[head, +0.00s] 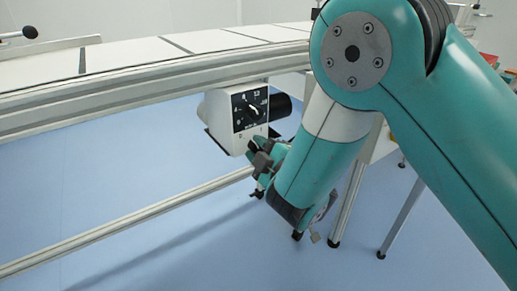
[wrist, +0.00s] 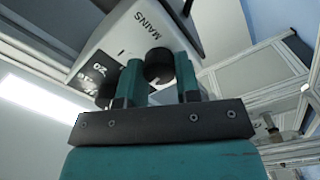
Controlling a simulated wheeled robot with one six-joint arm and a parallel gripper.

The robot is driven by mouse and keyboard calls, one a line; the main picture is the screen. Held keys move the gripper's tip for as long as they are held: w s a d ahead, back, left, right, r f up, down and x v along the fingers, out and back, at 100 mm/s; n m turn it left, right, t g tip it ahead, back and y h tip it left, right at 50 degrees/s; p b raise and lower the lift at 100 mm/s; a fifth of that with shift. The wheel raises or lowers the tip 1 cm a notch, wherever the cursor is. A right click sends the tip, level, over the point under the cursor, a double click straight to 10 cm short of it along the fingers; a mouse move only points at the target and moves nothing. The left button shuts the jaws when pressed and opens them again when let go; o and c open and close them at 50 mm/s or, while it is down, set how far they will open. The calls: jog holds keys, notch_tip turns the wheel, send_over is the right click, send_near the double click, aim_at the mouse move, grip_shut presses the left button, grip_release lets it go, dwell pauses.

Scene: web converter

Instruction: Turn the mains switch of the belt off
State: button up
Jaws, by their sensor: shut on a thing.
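The belt's control box (head: 222,118) is white and hangs under the conveyor frame. In the wrist view its pale face (wrist: 125,40) carries the word MAINS beside a round black knob, the mains switch (wrist: 158,62). My gripper (wrist: 160,80) has its two teal fingers on either side of this knob, shut on it. In the head view my gripper (head: 262,160) is at the lower right of the box and hides the mains switch. Which way the switch points cannot be told.
A black dial panel (head: 250,108) with a speed knob is on the box's front; it also shows beside the left finger (wrist: 92,78). The conveyor belt (head: 120,55) runs above. A lower rail (head: 130,220) crosses below, over open blue floor (head: 120,165).

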jog(key=n, duration=0.5)
jog(key=shift+n, duration=0.3)
dwell(0.5)
jog(key=o, duration=0.9)
jog(key=shift+f, duration=0.1)
